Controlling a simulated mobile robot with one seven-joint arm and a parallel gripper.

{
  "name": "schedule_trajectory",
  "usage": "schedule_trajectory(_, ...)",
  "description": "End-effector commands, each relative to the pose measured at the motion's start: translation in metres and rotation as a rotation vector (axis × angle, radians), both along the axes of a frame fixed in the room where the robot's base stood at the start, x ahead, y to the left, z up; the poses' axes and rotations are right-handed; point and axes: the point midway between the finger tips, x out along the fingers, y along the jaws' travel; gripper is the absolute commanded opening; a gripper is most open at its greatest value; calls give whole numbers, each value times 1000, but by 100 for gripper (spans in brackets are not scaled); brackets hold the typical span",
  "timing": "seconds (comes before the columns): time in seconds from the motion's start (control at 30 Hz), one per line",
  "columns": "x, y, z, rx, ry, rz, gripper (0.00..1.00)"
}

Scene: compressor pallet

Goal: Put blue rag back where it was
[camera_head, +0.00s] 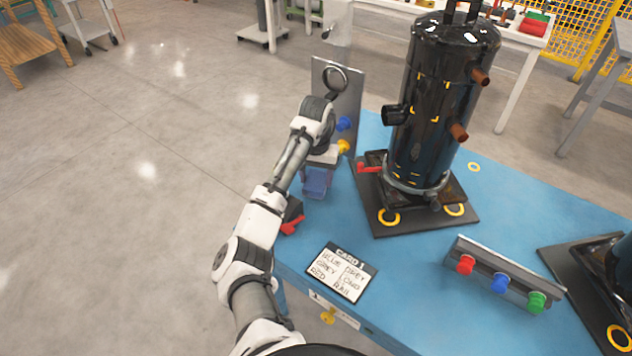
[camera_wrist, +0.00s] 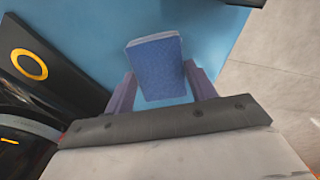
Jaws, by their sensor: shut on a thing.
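The blue rag (camera_wrist: 155,62) is a small blue textured block between the two fingers of my gripper (camera_wrist: 163,88) in the wrist view. My gripper is shut on it, above the blue tabletop. In the head view my gripper (camera_head: 317,178) points down near the left edge of the blue table (camera_head: 410,270), in front of a grey upright panel. The rag shows there as a blue patch (camera_head: 315,184) between the fingers. I cannot tell whether the rag touches the table.
The grey panel (camera_head: 347,85) with blue and yellow knobs stands behind my gripper. A black compressor (camera_head: 430,120) stands to its right. A dark red-edged object (camera_head: 292,218), a lettered card (camera_head: 340,273) and a knobbed rail (camera_head: 505,270) lie nearer. Table between card and rail is clear.

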Motion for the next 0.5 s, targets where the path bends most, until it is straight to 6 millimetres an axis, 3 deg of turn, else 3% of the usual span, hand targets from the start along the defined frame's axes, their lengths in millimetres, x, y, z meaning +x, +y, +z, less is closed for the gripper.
schedule_trajectory(0.17, -1, 0, -23, 0, 2, 0, 37)
schedule_trajectory(0.43, 0, 0, -25, -1, 0, 0, 37)
schedule_trajectory(0.47, 0, 0, -25, -1, 0, 0, 57)
schedule_trajectory(0.5, 0, 0, -25, 0, 0, 0, 62)
